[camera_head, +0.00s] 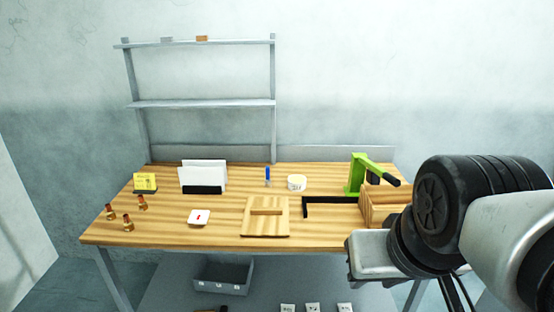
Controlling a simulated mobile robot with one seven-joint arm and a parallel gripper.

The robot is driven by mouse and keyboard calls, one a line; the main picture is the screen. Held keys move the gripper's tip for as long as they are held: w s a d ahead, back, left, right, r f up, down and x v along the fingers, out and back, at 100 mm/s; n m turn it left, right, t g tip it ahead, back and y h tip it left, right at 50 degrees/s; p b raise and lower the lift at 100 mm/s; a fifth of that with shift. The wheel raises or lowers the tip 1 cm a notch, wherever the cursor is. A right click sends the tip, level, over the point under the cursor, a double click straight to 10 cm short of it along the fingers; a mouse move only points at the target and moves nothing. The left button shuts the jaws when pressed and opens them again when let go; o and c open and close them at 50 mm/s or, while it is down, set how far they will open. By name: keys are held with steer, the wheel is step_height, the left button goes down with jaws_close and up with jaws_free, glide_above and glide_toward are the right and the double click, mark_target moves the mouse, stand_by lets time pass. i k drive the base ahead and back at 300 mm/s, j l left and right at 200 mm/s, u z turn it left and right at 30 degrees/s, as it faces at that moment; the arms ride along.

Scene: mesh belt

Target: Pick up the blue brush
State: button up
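The blue brush (267,173) is a small, thin blue piece with a pale lower end. It appears upright near the back of the wooden workbench (330,232), between a white card holder and a small white tub. Nothing covers it. My arm fills the right side of the view, in front of the bench's right end and well apart from the brush. No gripper fingers can be made out.
The white tub (297,183) stands just right of the brush, and the card holder (203,177) is to its left. A wooden board (265,225) lies in front. A green press (357,174) stands at right. A shelf rack (200,104) rises behind.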

mark_target(268, 181)
steer(key=i+j, duration=0.5)
steer(key=i, duration=0.15)
steer(key=i+j, duration=0.5)
steer(key=i, duration=0.1)
